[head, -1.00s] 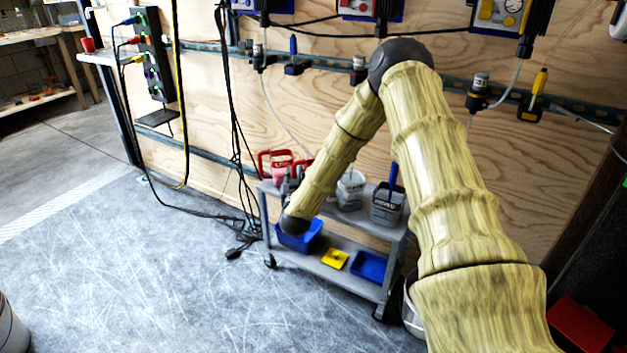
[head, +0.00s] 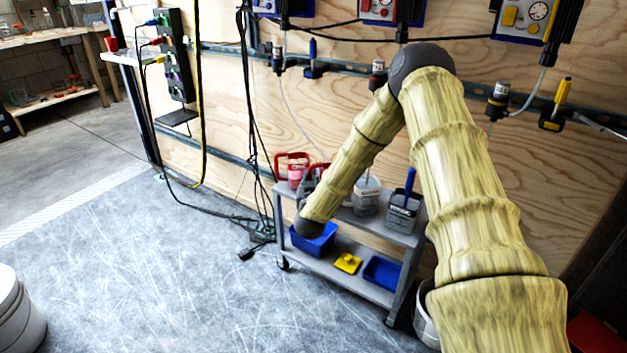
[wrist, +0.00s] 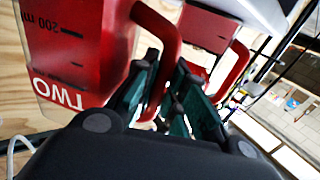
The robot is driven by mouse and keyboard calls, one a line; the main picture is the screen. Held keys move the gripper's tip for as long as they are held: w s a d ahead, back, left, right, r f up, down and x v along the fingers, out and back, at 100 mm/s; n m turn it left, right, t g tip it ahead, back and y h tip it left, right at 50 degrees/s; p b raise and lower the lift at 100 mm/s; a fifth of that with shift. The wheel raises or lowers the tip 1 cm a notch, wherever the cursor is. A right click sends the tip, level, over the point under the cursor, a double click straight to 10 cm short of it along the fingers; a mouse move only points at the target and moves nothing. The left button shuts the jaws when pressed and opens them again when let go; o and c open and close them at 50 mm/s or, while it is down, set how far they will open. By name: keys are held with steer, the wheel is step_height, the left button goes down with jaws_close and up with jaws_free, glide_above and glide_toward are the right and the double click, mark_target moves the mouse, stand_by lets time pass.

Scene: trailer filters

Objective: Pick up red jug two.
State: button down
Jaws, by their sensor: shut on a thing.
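Red jug two (wrist: 75,50) fills the upper left of the wrist view, with "TWO" and "200 ml" printed on it upside down. Its red handle (wrist: 163,45) runs between the teal-lined fingers of my gripper (wrist: 165,105), which is shut on it. Another red jug (wrist: 208,25) with a red handle shows behind. In the head view, my gripper (head: 308,187) is small and partly hidden by my arm, beside the red jugs (head: 292,170) at the left end of the cart top. I cannot tell there whether jug two touches the shelf.
The grey cart (head: 397,238) also bears a grey-white container (head: 367,197) and a grey container with a blue handle (head: 404,212). Its lower shelf holds blue bins (head: 382,272) and a yellow item (head: 347,263). Cables (head: 247,120) hang left of it.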

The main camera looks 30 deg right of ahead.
steer(key=shift+r, duration=0.25)
